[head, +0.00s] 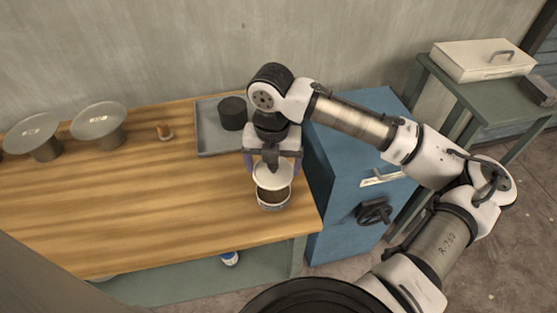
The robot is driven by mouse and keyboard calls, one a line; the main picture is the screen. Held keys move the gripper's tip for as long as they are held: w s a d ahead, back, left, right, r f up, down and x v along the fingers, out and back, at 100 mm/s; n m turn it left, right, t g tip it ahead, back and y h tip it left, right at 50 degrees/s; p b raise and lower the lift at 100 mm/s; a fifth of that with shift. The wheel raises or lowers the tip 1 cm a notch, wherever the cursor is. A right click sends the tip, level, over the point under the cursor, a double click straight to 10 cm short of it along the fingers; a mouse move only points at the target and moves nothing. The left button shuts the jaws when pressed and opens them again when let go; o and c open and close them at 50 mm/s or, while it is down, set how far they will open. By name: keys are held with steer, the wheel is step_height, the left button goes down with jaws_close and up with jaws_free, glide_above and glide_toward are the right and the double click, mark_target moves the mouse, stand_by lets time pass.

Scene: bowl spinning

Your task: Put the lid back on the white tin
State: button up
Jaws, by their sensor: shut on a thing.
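The white tin (274,206) stands upright on the wooden table near its right front corner. Its mouth is open toward me and the inside looks dark. My gripper (272,161) is above the tin and shut on the white lid (273,176). The lid appears slightly tilted and overlaps the far part of the tin's mouth in the head view. I cannot tell whether the lid touches the rim. The fingertips' grip on the lid is mostly hidden by the gripper itself.
A grey tray (209,128) with a dark cylinder (233,113) lies behind the tin. A blue cabinet (345,165) is right of the table. The table's left front is clear.

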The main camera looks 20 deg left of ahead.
steer(key=shift+f+b, duration=1.95)
steer(key=shift+f, duration=0.25)
steer(key=shift+f+b, duration=0.5)
steer(key=shift+f, duration=0.45)
steer(key=shift+f+p, duration=0.15)
steer(key=shift+p, duration=0.15)
stand_by(0.4)
steer(key=o, duration=0.8)
